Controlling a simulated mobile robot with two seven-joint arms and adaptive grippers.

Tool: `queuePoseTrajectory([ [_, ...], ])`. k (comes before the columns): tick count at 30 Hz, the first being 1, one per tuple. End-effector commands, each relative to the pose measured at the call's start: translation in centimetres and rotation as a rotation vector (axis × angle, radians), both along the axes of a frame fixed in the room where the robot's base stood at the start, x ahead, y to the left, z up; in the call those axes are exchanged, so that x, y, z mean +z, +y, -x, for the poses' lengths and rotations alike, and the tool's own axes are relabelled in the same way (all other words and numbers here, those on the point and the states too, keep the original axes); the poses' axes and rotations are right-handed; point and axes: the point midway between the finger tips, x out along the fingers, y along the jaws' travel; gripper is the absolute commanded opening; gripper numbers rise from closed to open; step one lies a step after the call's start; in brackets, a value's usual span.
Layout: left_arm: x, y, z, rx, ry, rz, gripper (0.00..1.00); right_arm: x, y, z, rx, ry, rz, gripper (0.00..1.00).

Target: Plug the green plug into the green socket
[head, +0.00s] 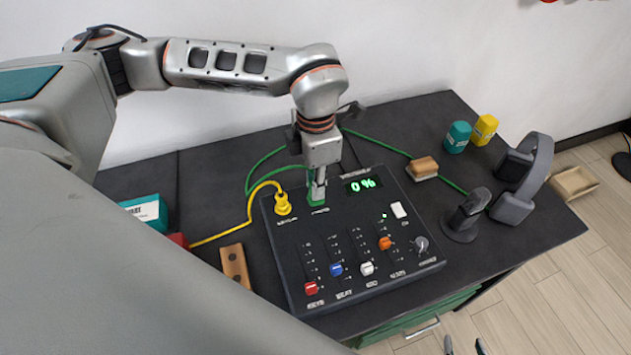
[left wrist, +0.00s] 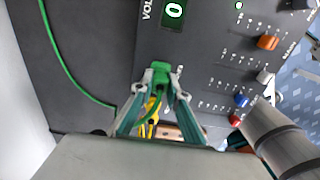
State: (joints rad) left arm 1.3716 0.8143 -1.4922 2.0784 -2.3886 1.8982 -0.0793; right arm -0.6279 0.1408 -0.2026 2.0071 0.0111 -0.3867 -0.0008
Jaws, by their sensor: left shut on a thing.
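My left gripper (head: 318,188) reaches down over the back of the black control panel (head: 375,285) and is shut on the green plug (head: 316,200). The left wrist view shows the green plug (left wrist: 160,70) between the fingertips of my left gripper (left wrist: 160,84), close to the panel's face. The green socket is hidden under the plug and fingers; I cannot tell whether the plug is fully seated. Its green cable (head: 262,160) loops behind. Two fingertips of my right gripper (head: 465,346) show apart at the bottom edge, with nothing between them.
A yellow plug (head: 283,206) stands on the panel just left of the green one. The panel's display (head: 363,184) reads 0 %.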

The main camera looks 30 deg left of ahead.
Motion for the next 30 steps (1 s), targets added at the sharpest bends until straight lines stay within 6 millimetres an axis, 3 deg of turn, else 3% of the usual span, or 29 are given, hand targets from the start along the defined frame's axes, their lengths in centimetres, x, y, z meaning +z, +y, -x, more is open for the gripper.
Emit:
queuePoseTrajectory([
  [9,-0.6,0.0,0.0,0.0,0.0,0.0,0.0,-0.8,0.0,1.0,-0.001,0.019,0.0,0.4],
  [19,-1.2,0.0,0.0,0.0,0.0,0.0,0.0,-1.0,-0.1,0.8,-0.001,0.017,0.001,0.4],
  [20,-1.1,0.0,0.0,0.0,0.0,0.0,0.23,-0.9,-0.1,0.7,-0.001,0.016,0.001,0.4],
  [21,-1.1,0.0,0.0,0.0,0.0,0.0,0.33,-0.8,-0.1,0.6,-0.001,0.014,0.0,0.4],
  [30,-1.1,0.0,0.0,0.0,0.0,0.0,0.35,-0.6,-0.1,0.1,-0.001,0.005,0.001,0.4],
])
